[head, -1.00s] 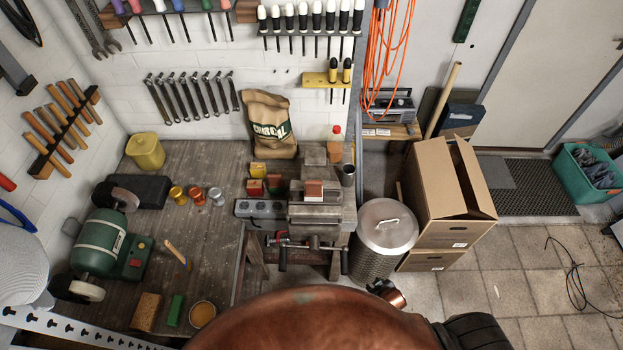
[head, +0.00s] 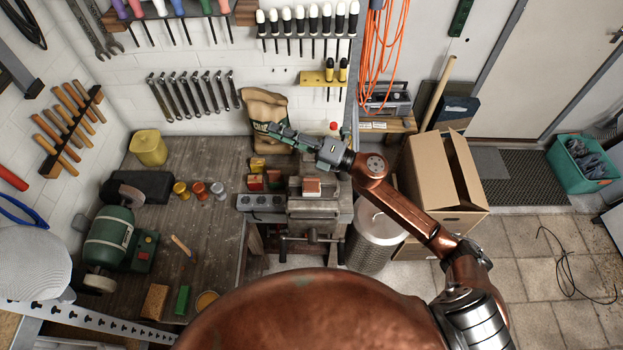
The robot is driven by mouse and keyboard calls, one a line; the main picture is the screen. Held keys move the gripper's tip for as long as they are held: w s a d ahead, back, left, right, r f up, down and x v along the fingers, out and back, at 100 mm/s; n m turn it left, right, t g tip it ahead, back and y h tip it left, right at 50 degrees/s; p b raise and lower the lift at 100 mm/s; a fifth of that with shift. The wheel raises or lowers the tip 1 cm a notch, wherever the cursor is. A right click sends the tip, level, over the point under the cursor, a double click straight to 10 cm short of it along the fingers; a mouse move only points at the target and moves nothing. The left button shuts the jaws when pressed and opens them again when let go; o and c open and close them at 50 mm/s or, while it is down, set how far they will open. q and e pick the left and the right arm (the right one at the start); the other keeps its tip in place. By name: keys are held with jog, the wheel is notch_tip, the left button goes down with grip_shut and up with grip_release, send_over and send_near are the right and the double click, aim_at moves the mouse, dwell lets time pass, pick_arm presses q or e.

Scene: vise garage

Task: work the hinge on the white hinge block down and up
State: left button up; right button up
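A small block (head: 312,187) with a reddish top and a pale front sits at the jaws of the grey vise (head: 314,207), at the bench's right end. It may be the white hinge block; its hinge is too small to make out. My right arm reaches in from the right. My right gripper (head: 275,130) is above and behind the vise, pointing left, in front of the charcoal sack in the picture. It is apart from the block. I cannot tell whether its fingers are open, and I see nothing held. My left gripper is out of view.
Small coloured blocks (head: 256,181) stand just left of the vise, above a grey socket strip (head: 261,202). The charcoal sack (head: 262,107) leans on the wall behind. A metal bin (head: 371,245) and cardboard box (head: 432,168) are at the right. The bench (head: 212,245) has bare room left of the vise.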

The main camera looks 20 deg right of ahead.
jog(key=s+a+r+n+g, duration=0.1)
jog(key=s+a+n+g, duration=0.35)
jog(key=n, duration=0.25)
jog(key=n+g+h+p, duration=0.1)
jog(key=n+g+h, duration=0.5)
jog(key=n+h, duration=0.55)
send_over(312, 180)
jog(key=d, duration=0.3)
jog(key=shift+m+h, duration=0.35)
jog(key=shift+m, duration=0.1)
jog(key=f, duration=0.8)
jog(key=shift+s+a+f, duration=0.15)
jog(key=shift+s+f, duration=0.05)
jog(key=shift+f, duration=0.2)
jog(key=shift+f+p, duration=0.3)
jog(key=shift+f, duration=0.05)
jog(key=shift+p+x, duration=0.95)
jog(key=shift+x, duration=2.6)
jog(key=shift+w+r, duration=0.1)
grip_shut()
